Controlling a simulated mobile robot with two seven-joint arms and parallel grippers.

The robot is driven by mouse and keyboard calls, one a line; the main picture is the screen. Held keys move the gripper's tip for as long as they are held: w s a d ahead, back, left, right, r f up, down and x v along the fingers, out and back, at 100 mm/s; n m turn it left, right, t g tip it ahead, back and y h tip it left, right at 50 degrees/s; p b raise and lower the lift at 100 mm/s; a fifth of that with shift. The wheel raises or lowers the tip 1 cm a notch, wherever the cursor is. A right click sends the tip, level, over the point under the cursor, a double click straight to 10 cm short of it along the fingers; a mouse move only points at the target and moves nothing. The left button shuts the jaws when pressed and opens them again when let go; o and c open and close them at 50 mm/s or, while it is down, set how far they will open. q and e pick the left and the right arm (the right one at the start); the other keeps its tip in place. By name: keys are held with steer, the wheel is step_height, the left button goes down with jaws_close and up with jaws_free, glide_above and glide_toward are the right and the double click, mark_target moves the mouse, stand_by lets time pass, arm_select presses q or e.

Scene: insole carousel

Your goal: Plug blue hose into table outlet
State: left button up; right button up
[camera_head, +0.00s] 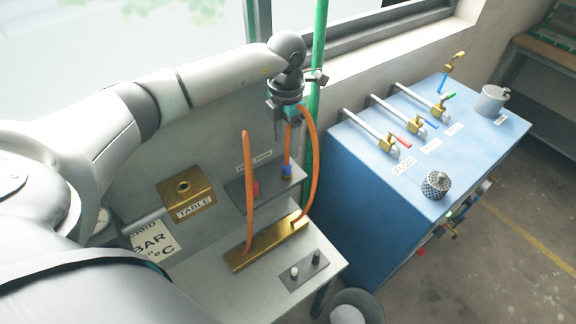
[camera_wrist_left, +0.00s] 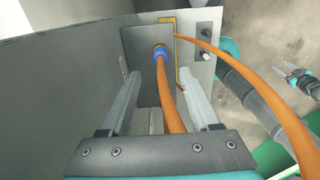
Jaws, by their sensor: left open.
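The blue hose is an orange hose with a blue collar (camera_head: 286,172), which sits in the grey hose park plate (camera_head: 240,193). The collar also shows in the left wrist view (camera_wrist_left: 160,53). My left gripper (camera_head: 281,126) is above the collar. In the left wrist view its open fingers (camera_wrist_left: 174,85) stand on either side of the orange hose, with gaps showing. The table outlet is a brass block (camera_head: 187,191) labelled TABLE with a round hole on top, left of the hose park. A two-pronged grey shape (camera_wrist_left: 299,78) at the right edge there looks like my right gripper; its jaws are unclear.
A second orange hose (camera_head: 249,185) arches between the brass strip (camera_head: 270,241) and the hose park's red collar (camera_head: 256,188). The blue cabinet (camera_head: 425,175) with valves is at right.

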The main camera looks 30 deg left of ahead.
mark_target(287, 158)
arm_select(q)
steer(key=shift+f, duration=0.15)
step_height(287, 158, down, 8)
steer(key=b, duration=0.6)
stand_by(1.0)
jaws_close()
stand_by(0.5)
stand_by(0.8)
steer(key=shift+r, duration=0.2)
steer(key=shift+r+p, duration=1.95)
steer(key=shift+r, duration=0.85)
